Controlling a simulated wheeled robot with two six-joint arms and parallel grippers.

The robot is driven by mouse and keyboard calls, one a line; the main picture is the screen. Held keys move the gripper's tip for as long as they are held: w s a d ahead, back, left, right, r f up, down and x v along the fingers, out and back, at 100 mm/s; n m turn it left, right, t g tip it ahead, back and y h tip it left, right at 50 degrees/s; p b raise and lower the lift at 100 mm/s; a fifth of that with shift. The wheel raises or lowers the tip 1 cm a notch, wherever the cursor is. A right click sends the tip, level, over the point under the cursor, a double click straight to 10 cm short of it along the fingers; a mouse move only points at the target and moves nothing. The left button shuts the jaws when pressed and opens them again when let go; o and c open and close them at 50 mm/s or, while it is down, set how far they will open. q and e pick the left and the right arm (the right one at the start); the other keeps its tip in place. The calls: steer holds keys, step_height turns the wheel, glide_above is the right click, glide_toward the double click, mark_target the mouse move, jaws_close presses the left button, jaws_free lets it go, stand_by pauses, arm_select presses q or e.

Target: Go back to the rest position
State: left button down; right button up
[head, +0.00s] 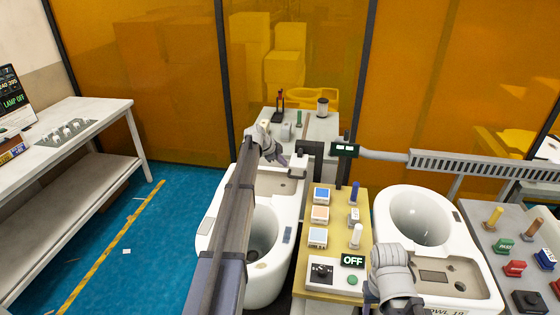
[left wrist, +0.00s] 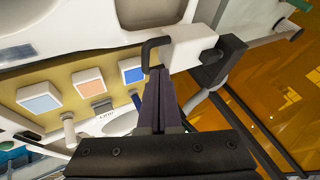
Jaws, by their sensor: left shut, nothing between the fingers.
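My left arm reaches up across the head view over the left toilet bowl (head: 207,222). My left gripper (head: 283,160) is above the back of that bowl, next to a dark bracket (head: 312,148). In the left wrist view its dark fingers (left wrist: 160,98) are together with nothing between them. They point toward a pale block with a dark hooked handle (left wrist: 188,48); contact cannot be told. My right gripper (head: 372,296) is low, at the near left edge of the right toilet bowl (head: 385,215). Its fingers are mostly hidden by its wrist.
A control stand (head: 340,203) with coloured buttons and an OFF display (head: 353,261) stands between the bowls. A button panel (head: 500,222) is at the right. A white bench (head: 95,112) is at the left. Orange screens (head: 150,80) close the back.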

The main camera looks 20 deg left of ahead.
arm_select(q)
steer(key=s+d+f+n+g, duration=0.2)
steer(key=s+d, duration=0.7)
steer(key=d, duration=0.3)
steer(key=s+d+f+n+g, duration=0.2)
steer(key=s+d, duration=0.7)
steer(key=d, duration=0.2)
steer(key=s+d+n+g+y, duration=0.1)
steer(key=s+d, duration=0.4)
steer(key=s, duration=0.9)
steer(key=s+d+f+n+g+y+b, duration=0.1)
steer(key=s+d+n, duration=0.4)
steer(key=s, duration=0.9)
steer(key=g+y, duration=0.1)
steer(key=y, duration=0.1)
steer(key=shift+s+d+f+y, duration=0.2)
steer(key=shift+f+y, duration=0.1)
